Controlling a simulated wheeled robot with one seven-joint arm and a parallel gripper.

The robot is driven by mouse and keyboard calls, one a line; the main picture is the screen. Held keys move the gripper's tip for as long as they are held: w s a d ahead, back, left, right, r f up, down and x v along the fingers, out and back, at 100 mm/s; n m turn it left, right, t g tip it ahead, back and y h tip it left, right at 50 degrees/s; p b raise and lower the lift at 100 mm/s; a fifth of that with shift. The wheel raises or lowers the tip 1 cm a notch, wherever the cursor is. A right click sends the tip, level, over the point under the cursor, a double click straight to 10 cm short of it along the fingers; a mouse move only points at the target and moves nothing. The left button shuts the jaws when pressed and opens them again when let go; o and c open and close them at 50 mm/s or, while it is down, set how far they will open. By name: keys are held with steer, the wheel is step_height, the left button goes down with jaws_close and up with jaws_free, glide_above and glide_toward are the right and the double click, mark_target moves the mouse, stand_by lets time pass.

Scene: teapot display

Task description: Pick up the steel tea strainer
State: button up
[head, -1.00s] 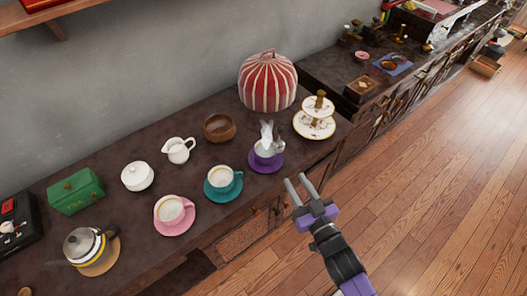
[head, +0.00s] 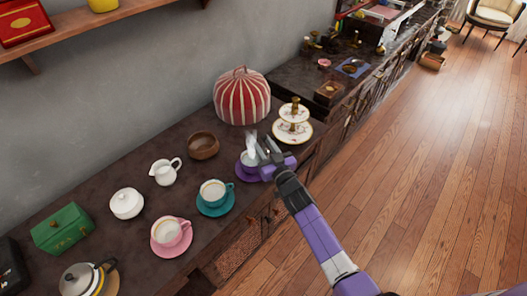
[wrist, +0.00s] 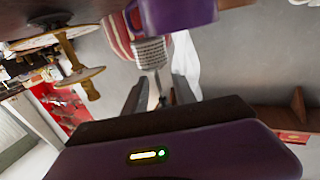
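The steel tea strainer (wrist: 150,52) shows in the wrist view as a perforated grey basket beside the purple cup (wrist: 178,14). Its thin handle points toward my gripper (wrist: 160,98). The gripper's two fingers are apart, one on each side of the handle's end; I cannot tell whether either touches it. The fingers partly cover the cup there, and I cannot make out the strainer clearly in that view.
A white, cloth-like shape (head: 251,144) rises at the purple cup. A tiered stand (head: 291,133) is close on the right, and a striped red cosy (head: 241,97) stands behind. A teal cup (head: 213,192) and a wooden bowl (head: 203,146) are to the left.

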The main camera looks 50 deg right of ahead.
steer(key=shift+x, duration=1.35)
steer(key=shift+c, duration=0.4)
jaws_close()
steer(key=shift+r, duration=0.1)
